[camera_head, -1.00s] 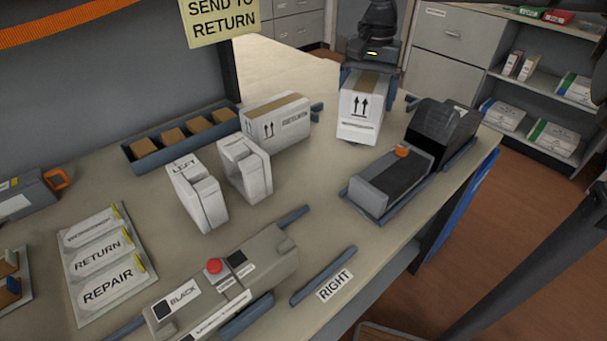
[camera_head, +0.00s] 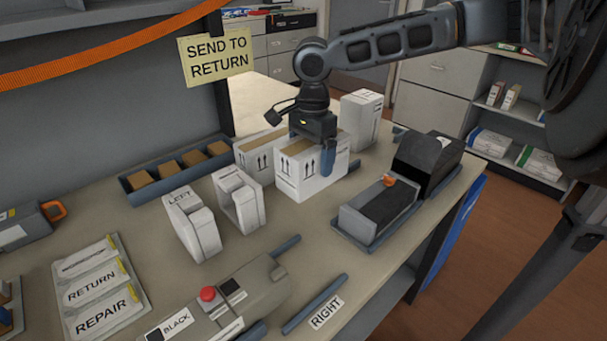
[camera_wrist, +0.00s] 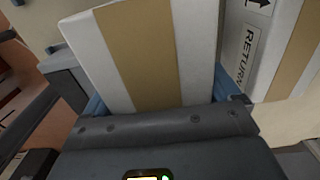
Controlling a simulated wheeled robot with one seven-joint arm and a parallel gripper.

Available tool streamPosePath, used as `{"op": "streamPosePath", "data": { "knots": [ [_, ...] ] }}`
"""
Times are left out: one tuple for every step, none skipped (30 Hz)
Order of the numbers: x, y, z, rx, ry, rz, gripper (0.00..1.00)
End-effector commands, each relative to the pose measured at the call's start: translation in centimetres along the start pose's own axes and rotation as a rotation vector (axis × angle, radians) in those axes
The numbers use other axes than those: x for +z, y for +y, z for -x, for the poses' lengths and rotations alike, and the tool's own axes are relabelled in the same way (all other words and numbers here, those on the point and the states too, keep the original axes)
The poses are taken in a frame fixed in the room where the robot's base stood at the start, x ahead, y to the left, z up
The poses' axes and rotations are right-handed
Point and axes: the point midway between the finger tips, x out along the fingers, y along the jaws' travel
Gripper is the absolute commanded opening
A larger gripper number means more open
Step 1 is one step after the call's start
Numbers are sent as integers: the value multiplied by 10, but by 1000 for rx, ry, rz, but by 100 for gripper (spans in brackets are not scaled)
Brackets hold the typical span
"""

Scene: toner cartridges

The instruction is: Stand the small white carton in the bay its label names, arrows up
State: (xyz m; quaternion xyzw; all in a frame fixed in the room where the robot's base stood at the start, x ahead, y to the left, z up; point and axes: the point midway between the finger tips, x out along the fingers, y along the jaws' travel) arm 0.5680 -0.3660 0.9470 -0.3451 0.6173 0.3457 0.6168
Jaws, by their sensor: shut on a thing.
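My gripper (camera_head: 325,150) is shut on a white carton (camera_head: 297,178) with a brown tape strip, its blue finger against the near right side. The carton is upright, with up arrows on two visible faces. I cannot tell whether its base touches the bench. In the wrist view the carton (camera_wrist: 140,50) sits between blue fingers. A second white carton (camera_wrist: 268,45), with RETURN and an arrow on its side, is close on the right there. In the head view another upright carton with arrows (camera_head: 256,160) stands just left of mine. A third carton (camera_head: 362,118) stands behind.
Two white LEFT-side units (camera_head: 192,222) (camera_head: 240,198) stand left of the cartons. A blue tray (camera_head: 135,195) holds several brown blocks. A RETURN and REPAIR label board (camera_head: 100,285) lies at left. A grey-black machine (camera_head: 380,210) is at right. A SEND TO RETURN sign (camera_head: 215,55) hangs above.

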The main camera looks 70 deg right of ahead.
Motion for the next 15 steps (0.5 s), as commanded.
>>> {"op": "streamPosePath", "data": {
  "knots": [
    [6, -4, -3, -1, 0, 2, 36],
    [9, -6, -5, -1, 0, 2, 36],
    [11, -7, -7, -1, 0, 2, 36],
    [13, -8, -8, -1, 1, 1, 36],
    [14, -9, -9, -1, 1, 1, 36],
    [15, -10, -11, -1, 1, 0, 36],
    [15, -10, -13, -1, 1, 0, 36],
    [15, -10, -16, -1, 1, -1, 36],
    [15, -10, -21, -1, 1, -1, 36],
    [15, -10, -25, 0, 1, -1, 36],
    [15, -10, -29, 0, 1, -1, 36],
    [15, -10, -35, 0, 1, 0, 36],
    [15, -10, -39, 0, 1, 0, 36],
    [15, -10, -42, -1, 1, 0, 36],
    [15, -10, -46, -1, 1, 0, 36]
  ]
}}
